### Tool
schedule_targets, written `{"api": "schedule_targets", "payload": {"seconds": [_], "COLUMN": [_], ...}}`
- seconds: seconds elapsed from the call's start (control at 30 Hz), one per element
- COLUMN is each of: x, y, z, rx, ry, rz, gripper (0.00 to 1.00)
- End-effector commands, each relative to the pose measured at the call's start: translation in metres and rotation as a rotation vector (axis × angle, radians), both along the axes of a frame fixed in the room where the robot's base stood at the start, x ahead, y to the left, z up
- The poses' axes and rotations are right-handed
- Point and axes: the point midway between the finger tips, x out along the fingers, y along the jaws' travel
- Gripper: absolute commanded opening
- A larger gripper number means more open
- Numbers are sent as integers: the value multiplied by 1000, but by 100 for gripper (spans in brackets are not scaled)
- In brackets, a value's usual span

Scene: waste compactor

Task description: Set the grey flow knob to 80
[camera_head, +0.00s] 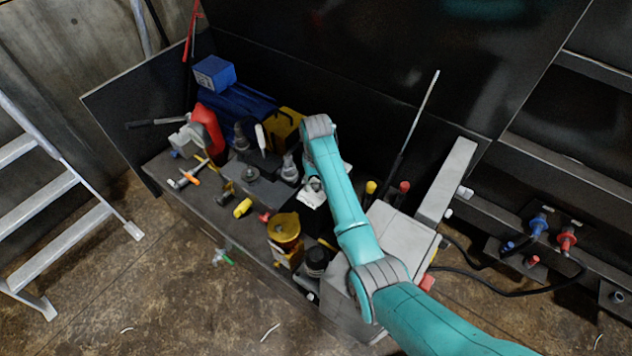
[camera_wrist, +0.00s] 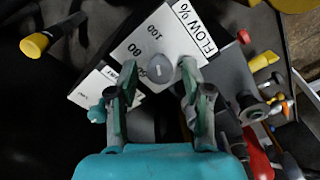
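The grey flow knob (camera_wrist: 160,68) is a round knob with a short pale mark on its face. It sits on a white plate (camera_wrist: 178,38) lettered "FLOW %", which appears rotated in the wrist view. The numbers 100 and 80 show on the plate, to the upper left of the knob. My gripper (camera_wrist: 159,66) has its fingers apart on either side of the knob. Gaps show between the knob and both fingertips, and I cannot tell their distance in depth. In the head view I cannot make out the knob or its setting.
A yellow-tipped handle (camera_wrist: 36,44) stands at the left of the wrist view, and a second white label plate (camera_wrist: 90,88) lies lower left. In the head view, the bench is crowded, with a yellow round part (camera_head: 284,227) and a grey box (camera_head: 400,232) near my arm.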

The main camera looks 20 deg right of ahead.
Motion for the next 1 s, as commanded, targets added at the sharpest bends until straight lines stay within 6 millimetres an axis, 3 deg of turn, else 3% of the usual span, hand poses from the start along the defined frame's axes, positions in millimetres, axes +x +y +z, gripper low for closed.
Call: {"api": "schedule_targets", "payload": {"seconds": [0.03,0.17,0.57,1.0], "x": [0,0,0,0], "y": [0,0,0,0], "z": [0,0,0,0], "rx": [0,0,0,0], "ry": [0,0,0,0], "rz": [0,0,49,383], "gripper": [31,0,0,0]}}
